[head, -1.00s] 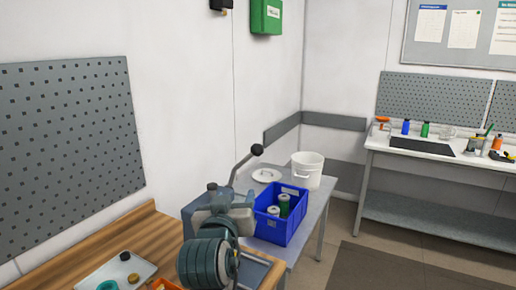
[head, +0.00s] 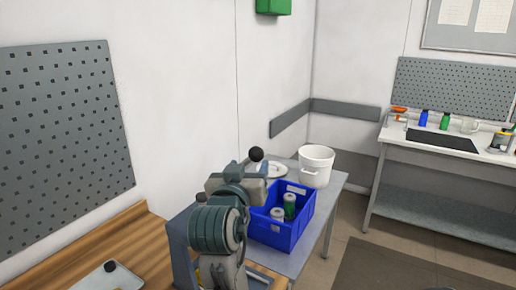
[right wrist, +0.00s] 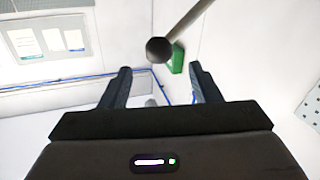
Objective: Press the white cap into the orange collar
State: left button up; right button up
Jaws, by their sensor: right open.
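I cannot make out the white cap or the orange collar in either view. A lever with a black ball knob (head: 256,154) shows in the head view just above my right arm, which hides most of its rod. In the right wrist view the knob (right wrist: 160,50) is at the end of a grey rod, lined up between the fingers. My right gripper (right wrist: 160,68) has its two dark fingers apart with nothing held between them. In the head view its fingers are hidden behind my arm. My left gripper is not in view.
A blue crate (head: 310,222) holding green-and-white containers stands on a grey table (head: 332,190), with a white bucket (head: 316,151) and a white disc (head: 277,171) behind. A wooden bench (head: 128,240) with a pale tray (head: 92,281) is at lower left. A far bench (head: 478,155) holds bottles.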

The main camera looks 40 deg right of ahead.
aim_at(254, 156)
jog(key=shift+w+d+r, duration=0.15)
jog(key=shift+d+r, duration=0.05)
jog(key=shift+d, duration=0.05)
jog(key=p+x, duration=0.2)
jog(key=x, duration=0.4)
jog(key=shift+f, duration=0.1)
jog(key=shift+p+x, duration=0.65)
jog(key=shift+x, duration=0.85)
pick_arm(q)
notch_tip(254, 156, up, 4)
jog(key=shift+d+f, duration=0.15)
pick_arm(e)
jog(key=shift+d+f, duration=0.1)
jog(key=shift+f, duration=0.05)
